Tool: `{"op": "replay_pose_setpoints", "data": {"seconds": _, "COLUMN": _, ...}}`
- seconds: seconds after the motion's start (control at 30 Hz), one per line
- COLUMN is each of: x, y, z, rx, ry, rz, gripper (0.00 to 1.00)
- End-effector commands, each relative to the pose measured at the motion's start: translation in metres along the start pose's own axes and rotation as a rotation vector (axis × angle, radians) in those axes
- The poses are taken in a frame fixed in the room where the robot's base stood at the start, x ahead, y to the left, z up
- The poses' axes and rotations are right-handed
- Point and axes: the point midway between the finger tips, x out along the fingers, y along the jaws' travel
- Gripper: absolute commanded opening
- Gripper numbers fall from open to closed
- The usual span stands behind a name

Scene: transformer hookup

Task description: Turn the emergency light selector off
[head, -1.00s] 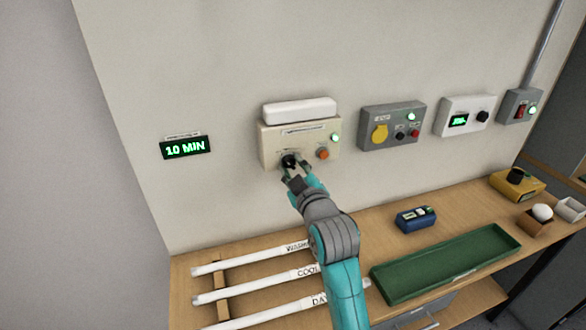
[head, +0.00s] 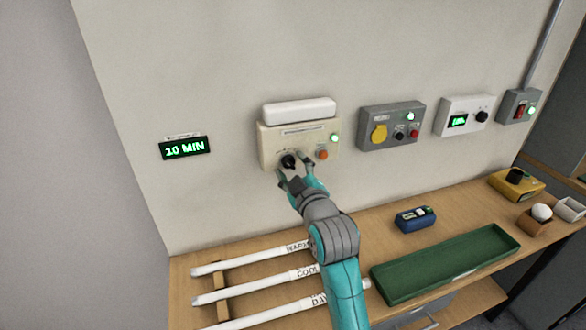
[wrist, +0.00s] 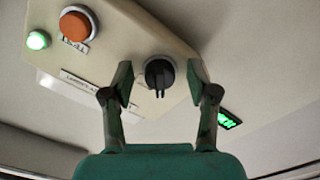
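The emergency light unit is a cream box (head: 265,146) on the wall with a white lamp bar (head: 299,110) on top. Its black selector knob (head: 288,161) is at the lower left; in the wrist view the knob (wrist: 160,74) sits between my finger pads with a gap on both sides. My gripper (head: 294,172) is open in front of the box, and the wrist view shows its spread fingers (wrist: 160,88). A lit green lamp (head: 335,138) and an orange button (head: 323,155) are on the box's right side; the wrist view shows the lamp (wrist: 37,40) and button (wrist: 76,25).
A display reading 10 MIN (head: 185,148) hangs to the left. A grey box with a yellow socket (head: 380,133) and other wall boxes are to the right. Below, the bench holds white tubes (head: 250,285), a green tray (head: 440,264) and a blue device (head: 415,218).

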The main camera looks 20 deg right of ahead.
Motion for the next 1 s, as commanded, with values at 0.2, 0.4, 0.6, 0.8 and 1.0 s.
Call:
{"op": "replay_pose_setpoints", "data": {"seconds": 0.2, "x": -0.008, "y": 0.0, "z": 0.0, "rx": 0.0, "ry": 0.0, "rz": 0.0, "gripper": 0.59}}
{"op": "replay_pose_setpoints", "data": {"seconds": 0.4, "x": -0.04, "y": -0.001, "z": 0.001, "rx": 0.0, "ry": -0.001, "rz": 0.0, "gripper": 0.59}}
{"op": "replay_pose_setpoints", "data": {"seconds": 0.6, "x": -0.08, "y": -0.001, "z": 0.001, "rx": 0.0, "ry": -0.001, "rz": -0.001, "gripper": 0.59}}
{"op": "replay_pose_setpoints", "data": {"seconds": 0.8, "x": -0.108, "y": 0.0, "z": 0.0, "rx": 0.0, "ry": 0.0, "rz": 0.0, "gripper": 0.59}}
{"op": "replay_pose_setpoints", "data": {"seconds": 1.0, "x": -0.12, "y": 0.0, "z": 0.0, "rx": 0.0, "ry": 0.0, "rz": 0.0, "gripper": 0.59}}
